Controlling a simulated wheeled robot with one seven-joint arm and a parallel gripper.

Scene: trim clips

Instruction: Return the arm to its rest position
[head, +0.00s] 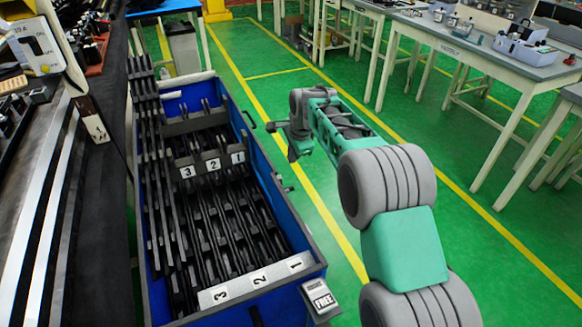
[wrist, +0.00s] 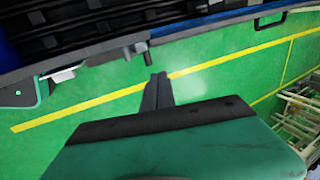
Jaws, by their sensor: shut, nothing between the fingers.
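My arm (head: 405,245) reaches forward from the lower right of the head view, grey and green, over the floor to the right of the blue bin. My gripper (head: 291,154) is at its far end, dark and small, beside the bin's right wall and apart from it as far as I can tell. In the wrist view my gripper (wrist: 158,78) points toward the bin's side, its two dark fingers together with nothing between them. Green floor shows around the fingers.
The blue bin (head: 262,165) holds rows of black clips, with panels numbered 1 to 3. A box marked FREE (head: 320,298) sits at its near right corner. A dark bench (head: 100,200) stands at left, white-legged tables (head: 500,70) at right.

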